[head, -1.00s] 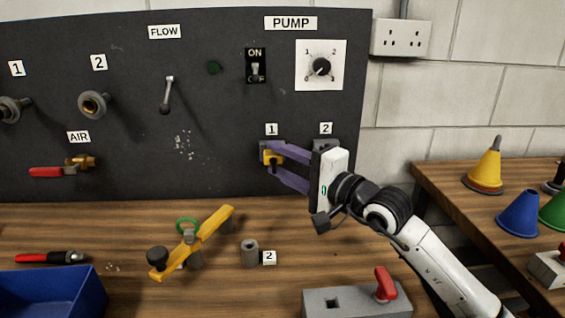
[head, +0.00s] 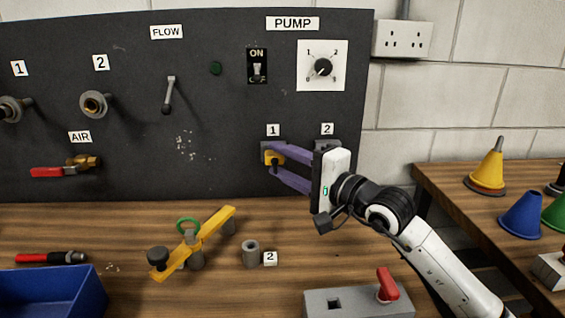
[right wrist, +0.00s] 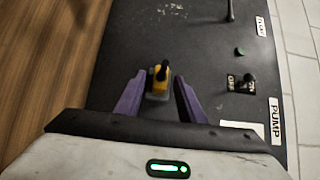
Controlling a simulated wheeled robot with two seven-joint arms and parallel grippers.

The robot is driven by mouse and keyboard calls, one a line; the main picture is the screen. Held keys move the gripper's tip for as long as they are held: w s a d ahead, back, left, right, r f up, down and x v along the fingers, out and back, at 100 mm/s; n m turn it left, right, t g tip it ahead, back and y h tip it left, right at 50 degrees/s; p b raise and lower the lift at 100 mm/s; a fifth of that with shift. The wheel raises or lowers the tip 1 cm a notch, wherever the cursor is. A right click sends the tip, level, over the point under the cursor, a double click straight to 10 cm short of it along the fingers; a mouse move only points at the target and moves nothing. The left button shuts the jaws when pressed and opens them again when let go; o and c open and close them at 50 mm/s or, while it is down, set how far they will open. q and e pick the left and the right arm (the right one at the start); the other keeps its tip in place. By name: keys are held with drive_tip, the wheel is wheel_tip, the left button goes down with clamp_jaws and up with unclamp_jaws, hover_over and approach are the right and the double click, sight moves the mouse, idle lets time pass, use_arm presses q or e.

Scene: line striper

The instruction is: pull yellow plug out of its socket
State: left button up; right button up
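The yellow plug (head: 273,157) sits in the socket under label 1 on the dark panel. It also shows in the right wrist view (right wrist: 161,76) as a yellow body with a black end, against its grey socket plate (right wrist: 158,95). My right gripper (head: 275,164) reaches it from the right with two purple fingers. In the right wrist view the fingers (right wrist: 159,76) stand apart on either side of the plug, with gaps showing, so it is open. The socket under label 2 (head: 325,146) is partly hidden behind my gripper. My left gripper is out of view.
A pump switch (head: 257,70) and a dial (head: 322,68) are above the sockets. On the bench below are a yellow bar (head: 215,227), a grey cylinder (head: 251,254), a grey box with a red handle (head: 350,302) and a blue bin (head: 50,292).

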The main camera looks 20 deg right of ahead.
clamp_jaws()
drive_tip(key=shift+s+a, duration=0.1)
drive_tip(key=shift+s, duration=0.1)
drive_tip(key=shift+s, duration=0.3)
drive_tip(key=shift+s+a, duration=0.1)
drive_tip(key=shift+s, duration=0.1)
drive_tip(key=shift+s+a+b, duration=0.25)
drive_tip(key=shift+s, duration=0.55)
drive_tip(key=shift+s+a+b, duration=0.2)
drive_tip(key=shift+s+b, duration=0.05)
drive_tip(key=shift+s, duration=0.55)
